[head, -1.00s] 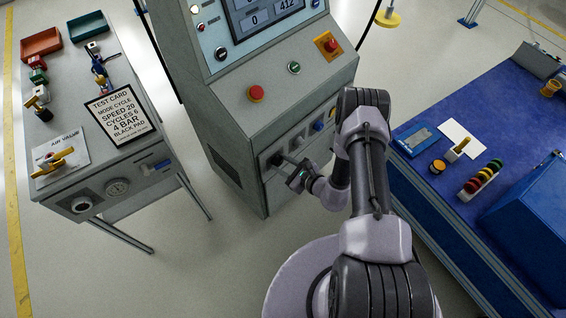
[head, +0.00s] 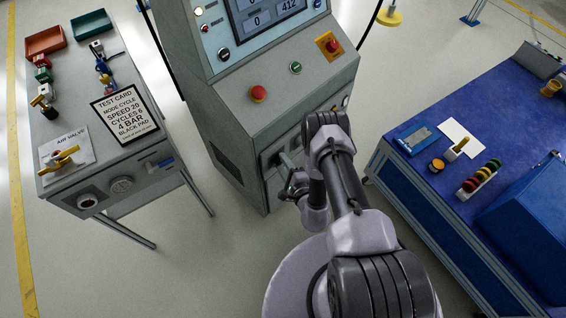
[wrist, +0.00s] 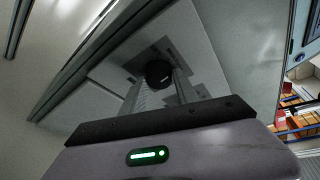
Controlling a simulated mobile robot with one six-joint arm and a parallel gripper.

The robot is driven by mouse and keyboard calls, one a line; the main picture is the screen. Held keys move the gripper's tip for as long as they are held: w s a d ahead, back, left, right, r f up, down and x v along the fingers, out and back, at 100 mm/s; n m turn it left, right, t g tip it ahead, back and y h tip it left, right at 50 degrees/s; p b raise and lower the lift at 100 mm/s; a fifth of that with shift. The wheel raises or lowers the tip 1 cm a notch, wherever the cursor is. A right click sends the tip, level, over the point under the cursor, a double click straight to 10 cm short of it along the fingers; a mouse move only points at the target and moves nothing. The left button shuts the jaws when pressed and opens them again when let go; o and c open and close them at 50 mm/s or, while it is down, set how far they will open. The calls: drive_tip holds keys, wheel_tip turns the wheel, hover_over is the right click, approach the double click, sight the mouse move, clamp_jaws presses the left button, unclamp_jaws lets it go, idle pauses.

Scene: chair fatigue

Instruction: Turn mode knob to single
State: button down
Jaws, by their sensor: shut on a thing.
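A black round knob (wrist: 159,74) on the grey front panel of the machine cabinet (head: 290,120) shows in the middle of the wrist view. My gripper (wrist: 160,84) has one finger on each side of the knob and is shut on it. In the head view my gripper (head: 284,165) is at the left end of the cabinet's lower front panel. There the knob is mostly hidden by my gripper, and its setting and labels cannot be read.
A red button (head: 258,94) and a red emergency stop (head: 332,46) sit on the sloped console above. A grey side table (head: 75,110) with a test card (head: 124,112) stands left. A blue workbench (head: 440,190) stands right. Floor is clear between table and cabinet.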

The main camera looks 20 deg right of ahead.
drive_tip(key=shift+n+h, duration=0.3)
drive_tip(key=shift+n, duration=0.3)
drive_tip(key=shift+t, duration=0.3)
drive_tip(key=c, duration=0.9)
unclamp_jaws()
